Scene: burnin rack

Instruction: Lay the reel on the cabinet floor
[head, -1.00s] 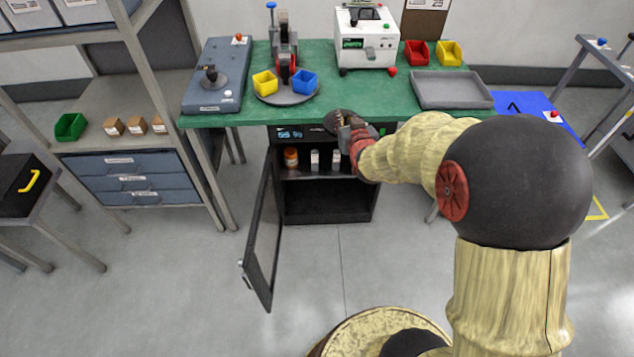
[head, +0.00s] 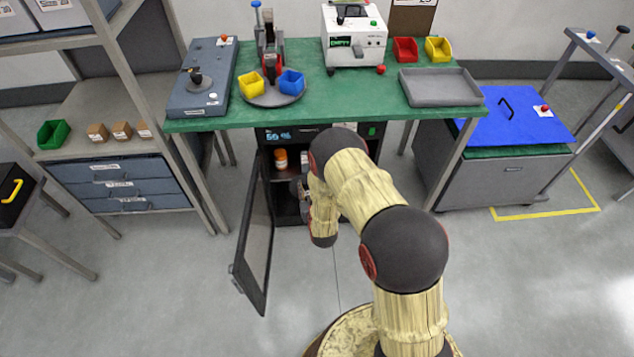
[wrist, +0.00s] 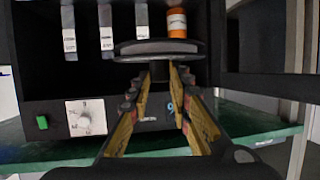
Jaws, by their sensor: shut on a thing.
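The reel (wrist: 160,48) is a dark, flat disc seen nearly edge-on in the wrist view. My gripper (wrist: 166,75) is shut on its hub, and the reel is held in the air. In the head view my gripper (head: 302,188) is at the cabinet's open front, largely hidden by my arm. The black cabinet (head: 285,219) stands under the bench with its door (head: 258,235) swung open to the left. Its floor is mostly hidden behind my arm.
An orange bottle (wrist: 177,22) and several pale containers (wrist: 105,30) stand on the cabinet shelf. A green bench top (head: 330,98) overhangs the cabinet. A grey bin with a blue lid (head: 515,115) stands to the right. The floor in front is clear.

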